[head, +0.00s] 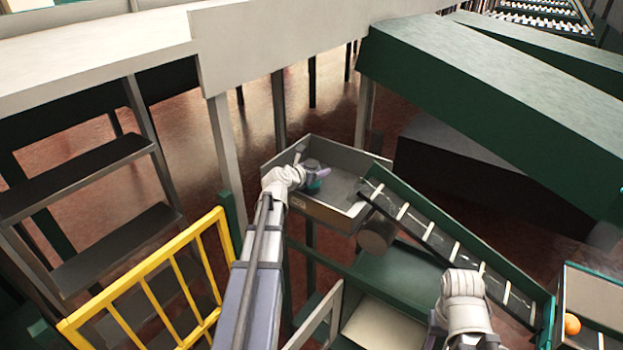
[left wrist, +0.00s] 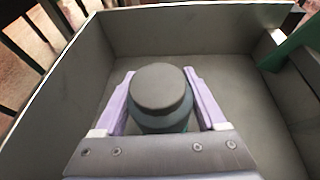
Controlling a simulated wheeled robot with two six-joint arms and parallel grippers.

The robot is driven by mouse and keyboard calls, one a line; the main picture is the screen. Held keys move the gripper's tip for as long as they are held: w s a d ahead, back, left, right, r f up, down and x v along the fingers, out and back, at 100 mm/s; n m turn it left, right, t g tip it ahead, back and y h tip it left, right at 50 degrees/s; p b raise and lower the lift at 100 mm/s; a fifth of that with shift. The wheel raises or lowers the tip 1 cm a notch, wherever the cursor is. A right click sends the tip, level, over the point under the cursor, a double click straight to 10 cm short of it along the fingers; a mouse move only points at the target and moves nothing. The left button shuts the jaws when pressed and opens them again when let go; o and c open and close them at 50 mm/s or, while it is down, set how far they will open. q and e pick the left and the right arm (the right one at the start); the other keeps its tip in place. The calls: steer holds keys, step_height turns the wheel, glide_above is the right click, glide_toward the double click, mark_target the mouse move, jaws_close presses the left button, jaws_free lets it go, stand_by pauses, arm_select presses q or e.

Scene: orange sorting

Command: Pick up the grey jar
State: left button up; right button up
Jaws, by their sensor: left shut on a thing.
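The grey jar (left wrist: 162,88) has a dark grey round lid and a blue-green body. In the left wrist view it stands between the two purple fingers of my left gripper (left wrist: 160,100), which is shut on its sides. In the head view the jar (head: 312,164) is small and partly hidden by my left gripper (head: 318,174). Both are inside a grey metal bin (head: 333,209). I cannot tell whether the jar's base touches the bin floor. My right arm shows at lower right in the head view, but its gripper fingers do not show.
The bin's walls (left wrist: 75,85) surround the jar on several sides. A green conveyor (head: 450,245) slopes from the bin's right edge down to the right. An orange (head: 572,324) lies in a tray at far right. A yellow railing (head: 150,290) stands at left.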

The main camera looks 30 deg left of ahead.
arm_select(q)
steer(key=c, duration=0.6)
steer(key=shift+r, duration=0.15)
